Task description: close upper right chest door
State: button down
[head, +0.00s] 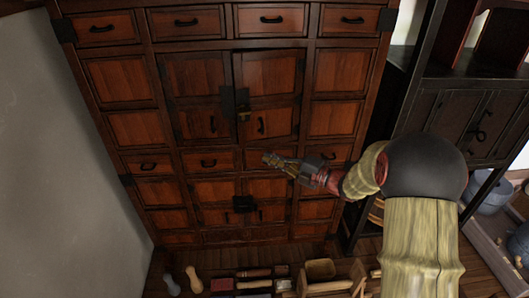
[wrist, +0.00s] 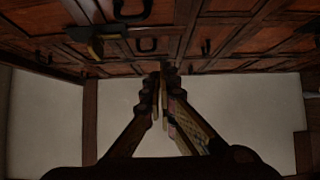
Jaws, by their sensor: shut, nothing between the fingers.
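The large wooden chest (head: 127,100) fills the middle of the head view, with reddish panels and black iron handles. Its upper right door (head: 268,72) hangs beside the upper left door (head: 190,75). The right door's left edge seems to stand slightly forward, but I cannot tell how far. A dark lock plate with a brass piece (head: 243,113) sits where the doors meet. My gripper (head: 268,158) is shut and empty, in front of the drawer row below the upper doors. In the wrist view its fingers (wrist: 164,72) meet near the chest front, and contact cannot be judged.
A black cabinet (head: 468,115) stands to the right of the chest. A pale wall (head: 50,160) is on the left.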

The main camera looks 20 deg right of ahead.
aim_at(244, 137)
jog(key=p+x, duration=0.1)
jog(key=x, duration=0.2)
jog(key=w+d+x, duration=0.1)
jog(key=x, duration=0.3)
jog(key=d+p+x, duration=0.1)
jog(key=x, duration=0.3)
jog(key=shift+w+a+f+p, duration=0.1)
jog(key=shift+w+a+p, duration=0.15)
jog(key=shift+w, duration=0.35)
jog(key=shift+d, duration=0.15)
jog(key=shift+w, duration=0.5)
jog(key=shift+w+p, duration=0.35)
jog(key=shift+w, duration=1.2)
jog(key=shift+s, duration=0.15)
